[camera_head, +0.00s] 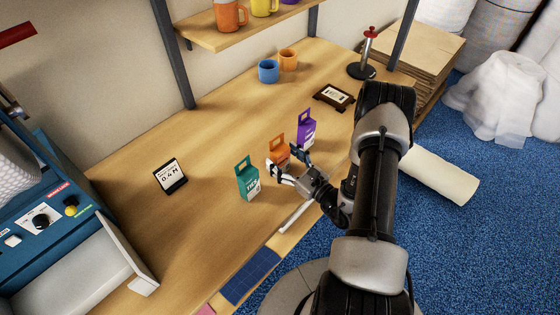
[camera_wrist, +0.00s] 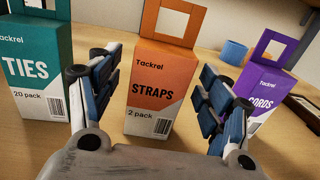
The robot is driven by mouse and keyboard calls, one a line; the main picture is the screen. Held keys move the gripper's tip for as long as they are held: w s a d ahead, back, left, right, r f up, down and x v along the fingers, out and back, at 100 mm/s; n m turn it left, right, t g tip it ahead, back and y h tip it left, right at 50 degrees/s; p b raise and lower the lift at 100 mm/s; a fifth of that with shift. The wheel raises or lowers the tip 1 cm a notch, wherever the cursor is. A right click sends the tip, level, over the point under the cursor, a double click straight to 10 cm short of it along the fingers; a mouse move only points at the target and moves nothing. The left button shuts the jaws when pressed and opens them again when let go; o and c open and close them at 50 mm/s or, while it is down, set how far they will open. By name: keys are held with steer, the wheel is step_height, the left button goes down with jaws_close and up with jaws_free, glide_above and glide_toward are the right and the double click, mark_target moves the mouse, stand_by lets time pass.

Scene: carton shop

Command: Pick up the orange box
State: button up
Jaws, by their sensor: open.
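The orange box (camera_head: 279,147) stands upright on the wooden table between a teal box (camera_head: 247,180) and a purple box (camera_head: 306,130). In the wrist view the orange box (camera_wrist: 160,90) reads "STRAPS" and has a square-holed tab on top. My gripper (camera_head: 284,165) is at the near side of the orange box and partly hides it in the head view. In the wrist view my gripper (camera_wrist: 160,95) is open, with one finger to each side of the orange box's front. I cannot tell whether either finger touches it.
The teal "TIES" box (camera_wrist: 38,68) and the purple box (camera_wrist: 264,85) stand close on either side. A black-framed card (camera_head: 170,176) stands to the left. Blue and orange mugs (camera_head: 268,71) and a dark-framed label (camera_head: 334,96) are farther back. The table between the card and mugs is clear.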

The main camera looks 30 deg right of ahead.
steer(key=shift+x, duration=0.95)
steer(key=c, duration=1.2)
